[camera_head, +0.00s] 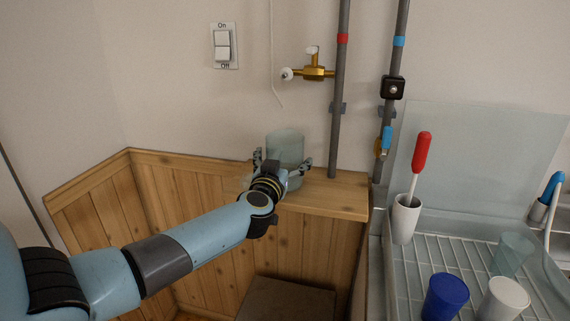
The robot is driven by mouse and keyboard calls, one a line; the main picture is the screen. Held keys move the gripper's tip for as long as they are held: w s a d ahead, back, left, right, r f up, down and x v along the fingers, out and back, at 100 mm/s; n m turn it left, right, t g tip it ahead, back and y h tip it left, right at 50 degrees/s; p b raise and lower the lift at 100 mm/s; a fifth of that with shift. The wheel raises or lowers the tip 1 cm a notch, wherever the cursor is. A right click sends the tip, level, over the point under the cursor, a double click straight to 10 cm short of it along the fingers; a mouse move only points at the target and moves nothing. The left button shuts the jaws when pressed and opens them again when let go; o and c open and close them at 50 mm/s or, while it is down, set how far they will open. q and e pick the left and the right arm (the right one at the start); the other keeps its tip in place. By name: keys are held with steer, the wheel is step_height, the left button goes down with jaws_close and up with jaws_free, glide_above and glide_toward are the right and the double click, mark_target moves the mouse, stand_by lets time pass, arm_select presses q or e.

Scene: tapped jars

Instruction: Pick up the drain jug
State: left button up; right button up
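A pale, translucent green jug (285,146), which looks like the drain jug, stands upright on the wooden ledge (335,198) below the brass tap (313,72). My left gripper (282,163) reaches it from the front. Its two fingers are spread, one on each side of the jug, and seem to stand a little apart from its wall. The lower part of the jug is hidden behind the gripper. My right gripper is not in view.
Grey pipes (338,100) rise just right of the jug. A thin white tube (272,65) hangs above it. At the right, a drying rack (455,252) holds a blue cup (446,297), a white cup (503,299), a clear cup (513,254) and a red-handled brush (421,153) in a white holder (404,220).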

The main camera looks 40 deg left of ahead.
arm_select(q)
steer(key=shift+s, duration=0.1)
steer(key=shift+c, duration=0.3)
steer(key=c, duration=1.1)
steer(key=shift+c, duration=0.5)
steer(key=shift+r, duration=0.15)
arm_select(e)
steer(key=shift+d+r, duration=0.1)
arm_select(q)
steer(key=shift+s+d+r+p, duration=0.1)
steer(key=shift+r+p, duration=0.2)
steer(key=shift+p, duration=0.05)
steer(key=r+p, duration=0.2)
steer(key=r, duration=0.1)
steer(key=r+p, duration=0.2)
steer(key=r, duration=0.2)
steer(key=r+p, duration=0.3)
steer(key=r, duration=0.1)
steer(key=shift+s+d, duration=0.15)
steer(key=shift+s, duration=0.15)
steer(key=b+v, duration=0.1)
steer(key=v, duration=1.8)
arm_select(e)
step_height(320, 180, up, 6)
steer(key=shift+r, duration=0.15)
